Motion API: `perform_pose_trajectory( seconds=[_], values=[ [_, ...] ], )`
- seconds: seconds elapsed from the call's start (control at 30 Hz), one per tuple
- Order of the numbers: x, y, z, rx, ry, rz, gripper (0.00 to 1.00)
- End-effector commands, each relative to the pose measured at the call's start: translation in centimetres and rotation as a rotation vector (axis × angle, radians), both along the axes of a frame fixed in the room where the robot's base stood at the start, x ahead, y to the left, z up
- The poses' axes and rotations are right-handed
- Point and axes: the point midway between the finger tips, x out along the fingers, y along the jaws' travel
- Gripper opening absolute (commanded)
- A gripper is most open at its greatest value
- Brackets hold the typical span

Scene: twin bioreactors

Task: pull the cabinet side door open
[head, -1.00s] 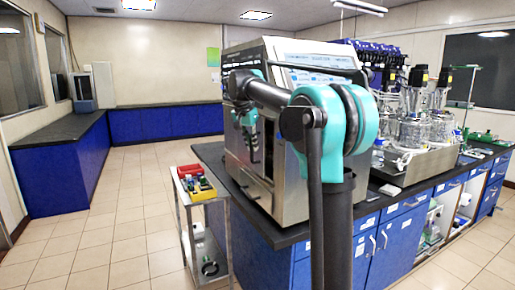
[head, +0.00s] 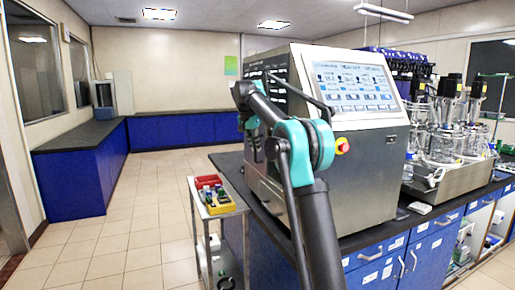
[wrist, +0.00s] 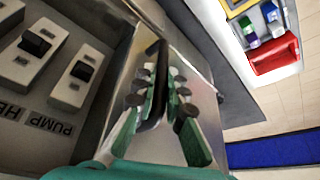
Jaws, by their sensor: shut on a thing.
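The steel cabinet (head: 362,150) with a sloped touch screen stands on the dark bench top in the head view. My gripper (head: 254,148) is at its left side, partly hidden by my own arm. In the wrist view my gripper (wrist: 156,84) is shut on a dark upright handle (wrist: 158,60), with a finger on each side of it. Bare metal of the cabinet side door (wrist: 188,55) shows beside the handle. A panel with rocker switches (wrist: 45,65) and a "PUMP" label lies to the left. How far the door stands open cannot be told.
A small cart (head: 222,208) with red and yellow bins stands on the floor left of the bench, close below my gripper. Glass bioreactor vessels (head: 445,140) stand right of the cabinet. Tiled floor (head: 130,235) is clear at left.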

Motion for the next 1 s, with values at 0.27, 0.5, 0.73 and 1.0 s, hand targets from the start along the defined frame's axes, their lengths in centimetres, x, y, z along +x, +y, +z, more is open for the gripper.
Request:
perform_pose_trajectory(
  seconds=[0.27, 0.5, 0.73, 1.0],
  values=[
    [0.2, 0.1, 0.0, 0.001, -0.001, 0.0, 0.0],
    [0.2, 0.1, 0.0, 0.001, -0.001, 0.0, 0.2],
    [0.2, 0.1, 0.0, 0.0, 0.0, 0.0, 0.2],
    [-0.5, 0.7, 2.1, 0.0, 0.0, 0.001, 0.2]
  ],
)
